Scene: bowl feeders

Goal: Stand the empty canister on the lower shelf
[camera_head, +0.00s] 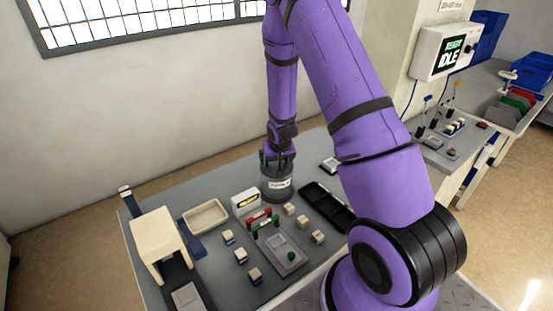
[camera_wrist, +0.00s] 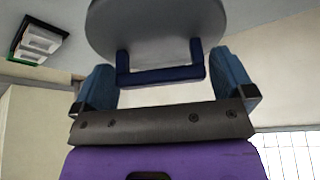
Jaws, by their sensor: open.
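A dark grey canister (camera_head: 277,188) with a white label stands upright on the grey table in the head view. My gripper (camera_head: 277,158) is at its top and partly hides it. In the wrist view the canister's round grey top (camera_wrist: 155,30) carries a blue handle (camera_wrist: 160,76). My gripper (camera_wrist: 165,72) is open, with one blue finger at each end of the handle and small gaps showing. Whether a finger touches the handle cannot be told. I cannot make out a lower shelf in either view.
Close around the canister are a black tray (camera_head: 322,213), a white box (camera_head: 244,202), red and green pieces and several small blocks. A beige tray (camera_head: 205,216) and a cream machine (camera_head: 156,238) stand left.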

